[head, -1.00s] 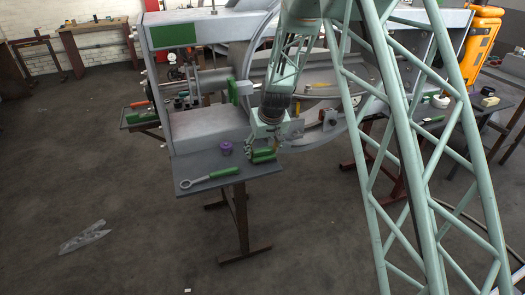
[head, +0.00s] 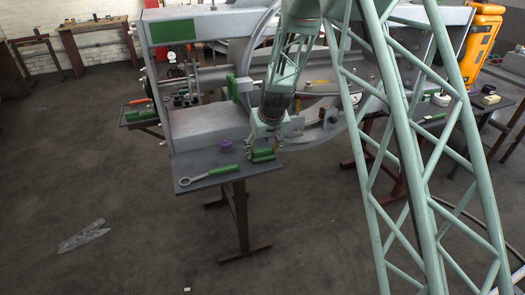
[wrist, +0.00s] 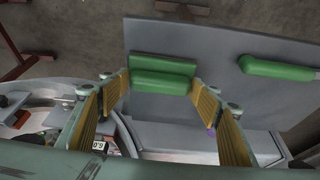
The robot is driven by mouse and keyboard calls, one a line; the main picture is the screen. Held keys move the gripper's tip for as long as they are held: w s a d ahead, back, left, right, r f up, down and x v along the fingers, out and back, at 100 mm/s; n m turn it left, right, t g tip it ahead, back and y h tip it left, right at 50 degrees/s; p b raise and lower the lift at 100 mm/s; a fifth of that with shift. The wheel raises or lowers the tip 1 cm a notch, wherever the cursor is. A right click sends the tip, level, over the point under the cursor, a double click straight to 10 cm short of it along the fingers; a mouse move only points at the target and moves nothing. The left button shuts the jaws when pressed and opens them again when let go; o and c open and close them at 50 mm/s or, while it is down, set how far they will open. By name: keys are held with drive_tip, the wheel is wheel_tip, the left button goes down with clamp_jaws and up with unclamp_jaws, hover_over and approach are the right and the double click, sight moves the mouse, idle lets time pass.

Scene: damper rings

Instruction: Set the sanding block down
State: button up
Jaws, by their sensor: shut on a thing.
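The green sanding block (head: 264,155) is at the right part of the grey table top (head: 195,166), near its front edge. In the wrist view the block (wrist: 163,78) lies between the yellow-padded fingertips of my gripper (wrist: 160,82), which meet its two ends. My gripper (head: 262,150) is shut on it from above in the head view. The block is at or very close to the table surface; I cannot tell whether it touches.
A ring-ended tool with a green handle (head: 208,178) lies on the table left of the block; its handle (wrist: 278,70) shows right in the wrist view. A purple knob-like piece (head: 226,144) is behind it. A large grey machine frame (head: 205,125) stands behind.

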drive_tip(key=shift+f, duration=0.25)
idle(0.4)
drive_tip(key=o, duration=0.9)
drive_tip(key=shift+o, duration=0.2)
drive_tip(key=shift+r, duration=0.15)
drive_tip(key=v, duration=1.1)
drive_tip(key=shift+r, duration=0.3)
drive_tip(key=shift+s+d, duration=0.1)
drive_tip(key=shift+s, duration=0.1)
drive_tip(key=shift+c, duration=0.7)
clamp_jaws()
